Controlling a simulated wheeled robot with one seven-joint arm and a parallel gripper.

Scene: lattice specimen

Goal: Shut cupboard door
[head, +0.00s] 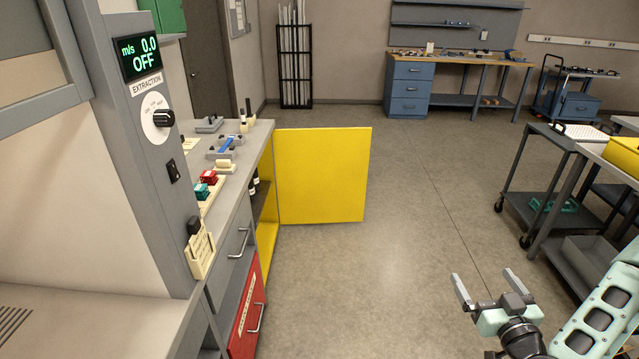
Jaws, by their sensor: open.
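The yellow cupboard door (322,175) stands wide open, sticking out to the right from the end of the grey bench. The yellow cupboard (266,215) under the bench is open, and dark bottles (254,185) show inside it. My gripper (486,282) is at the lower right, open and empty. It is well apart from the door, nearer to me and to its right, with clear floor between them.
A red drawer front (247,318) with a handle is on the near bench side. A grey trolley (545,185) and a table with a yellow case (625,155) stand at the right. The middle floor (420,190) is free. A blue workbench (410,90) is at the back.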

